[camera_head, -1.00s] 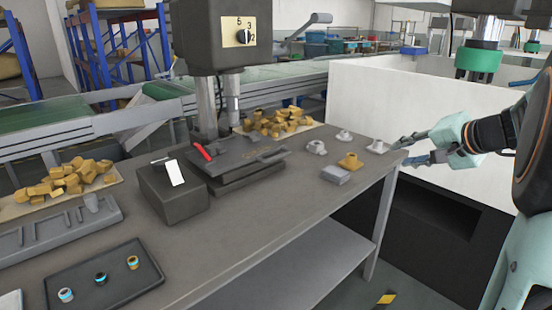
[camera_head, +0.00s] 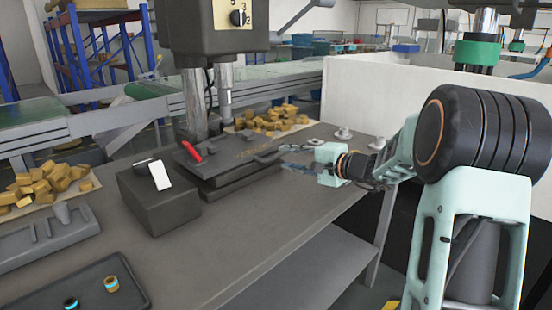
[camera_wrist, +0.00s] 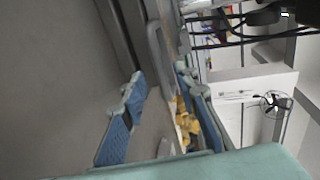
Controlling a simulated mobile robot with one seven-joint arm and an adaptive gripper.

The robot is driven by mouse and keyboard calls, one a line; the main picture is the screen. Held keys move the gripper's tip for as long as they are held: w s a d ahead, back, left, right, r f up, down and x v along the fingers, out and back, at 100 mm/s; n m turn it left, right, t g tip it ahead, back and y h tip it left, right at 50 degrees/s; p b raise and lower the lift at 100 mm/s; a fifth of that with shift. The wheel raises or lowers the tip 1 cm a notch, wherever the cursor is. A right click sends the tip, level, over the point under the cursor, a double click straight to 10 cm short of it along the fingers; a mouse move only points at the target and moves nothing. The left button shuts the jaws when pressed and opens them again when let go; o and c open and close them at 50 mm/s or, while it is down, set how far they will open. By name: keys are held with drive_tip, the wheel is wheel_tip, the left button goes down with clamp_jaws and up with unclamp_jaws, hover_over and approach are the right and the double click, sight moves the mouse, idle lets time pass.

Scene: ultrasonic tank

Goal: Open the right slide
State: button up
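The dark slide unit (camera_head: 228,160) stands on the table under the press head, with a red lever (camera_head: 190,151) on its top. A grey handle (camera_head: 272,152) sticks out at its right end. My gripper (camera_head: 288,158) is just right of this handle, low over the table and pointing left. In the wrist view my gripper (camera_wrist: 165,105) is open, its two blue-padded fingers apart. The grey handle (camera_wrist: 158,55) shows ahead, between the lines of the fingers. I cannot tell whether a finger touches it.
A dark box (camera_head: 157,198) with a white tag stands left of the slide unit. A pile of brown blocks (camera_head: 268,118) lies behind it. A small grey fitting (camera_head: 343,134) stands behind my gripper.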

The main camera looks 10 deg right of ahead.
sight(279, 156)
drive_tip(key=x, duration=0.5)
drive_tip(key=shift+w+f, duration=0.1)
drive_tip(key=shift+w, duration=0.05)
clamp_jaws()
